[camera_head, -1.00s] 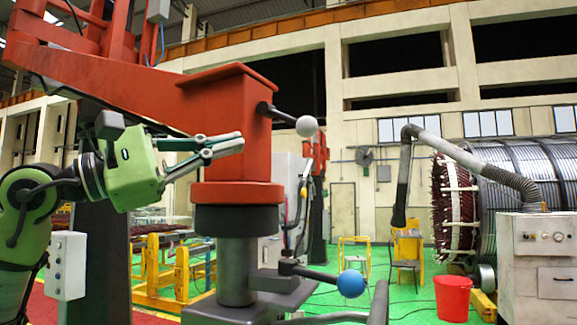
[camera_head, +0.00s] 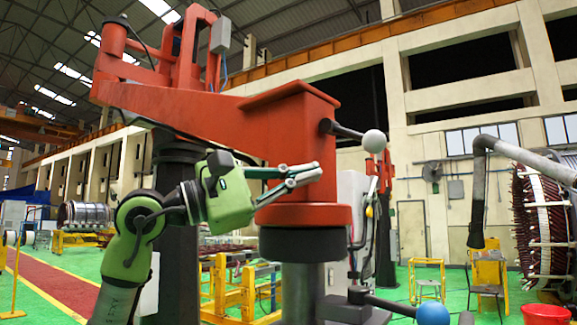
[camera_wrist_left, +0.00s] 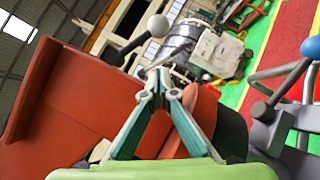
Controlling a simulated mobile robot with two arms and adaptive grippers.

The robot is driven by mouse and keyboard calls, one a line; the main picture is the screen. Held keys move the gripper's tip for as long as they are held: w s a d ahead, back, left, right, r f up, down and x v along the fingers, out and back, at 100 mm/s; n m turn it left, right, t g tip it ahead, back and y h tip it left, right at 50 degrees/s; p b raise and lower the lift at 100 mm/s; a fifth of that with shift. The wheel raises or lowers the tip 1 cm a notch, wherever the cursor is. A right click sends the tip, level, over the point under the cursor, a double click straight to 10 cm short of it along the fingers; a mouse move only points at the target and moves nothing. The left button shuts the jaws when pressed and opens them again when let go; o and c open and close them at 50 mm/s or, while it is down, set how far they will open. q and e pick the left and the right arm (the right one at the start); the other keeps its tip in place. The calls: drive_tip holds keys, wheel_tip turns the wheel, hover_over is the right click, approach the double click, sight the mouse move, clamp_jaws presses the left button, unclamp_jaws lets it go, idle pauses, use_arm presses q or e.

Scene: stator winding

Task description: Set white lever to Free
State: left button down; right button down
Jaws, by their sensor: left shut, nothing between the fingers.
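The white lever is a dark rod with a white ball (camera_head: 374,143) on its end. It sticks out to the right from the upper part of the red arm head (camera_head: 290,140), angled slightly downward in the head view. In the left wrist view its white ball (camera_wrist_left: 158,26) shows above the fingertips. My left gripper (camera_head: 318,172), green with slim grey fingers, is in front of the red head, left of and below the ball. Its fingertips (camera_wrist_left: 160,82) are together with nothing between them, apart from the lever in the picture. My right gripper is not in view.
A second lever with a blue ball (camera_head: 433,314) sits lower on the column; it also shows in the left wrist view (camera_wrist_left: 312,47). A red bucket (camera_head: 543,314) and yellow stands (camera_head: 427,279) are on the green floor behind. Open space lies right of the white ball.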

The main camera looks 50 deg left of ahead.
sight(352, 134)
use_arm(q)
drive_tip(key=w+d+r+p, duration=0.3)
drive_tip(key=w+d, duration=0.2)
drive_tip(key=shift+p, duration=0.4)
drive_tip(key=shift+w+a, duration=0.1)
drive_tip(key=shift+w, duration=0.05)
drive_tip(key=shift+a, duration=0.1)
